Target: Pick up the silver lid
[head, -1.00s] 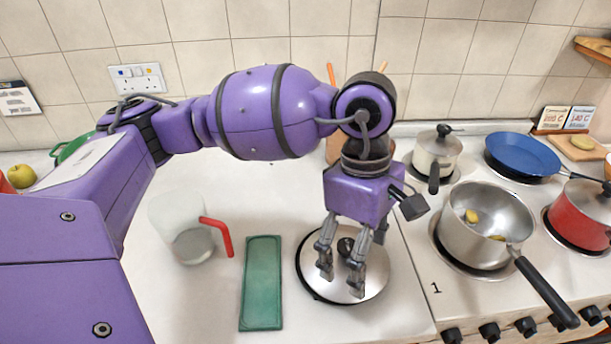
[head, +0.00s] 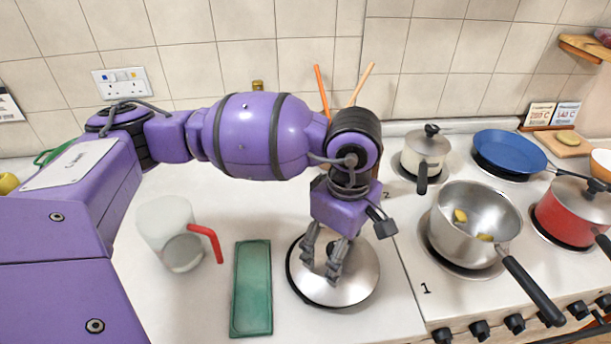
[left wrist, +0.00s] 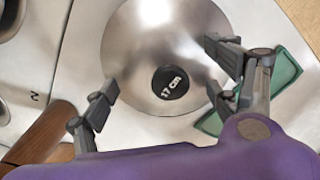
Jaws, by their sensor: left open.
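The silver lid (head: 358,285) is round and shiny and lies flat on the white counter. Its black knob, marked 17 cm, shows in the left wrist view (left wrist: 170,83), along with the lid's silver face (left wrist: 135,50). My left gripper (head: 321,271) is above the lid, pointing down, with its fingers over the knob in the head view. In the left wrist view the open fingers (left wrist: 162,92) are spread on either side of the knob, with clear gaps to it. The fingers hide the knob in the head view. My right gripper is out of view.
A green rectangular dish (head: 252,290) lies close left of the lid. A clear jug with a red handle (head: 205,238) stands farther left. To the right is the hob with a steel saucepan (head: 472,225), a lidded pot (head: 425,150), a blue pan (head: 508,150) and a red pot (head: 570,215).

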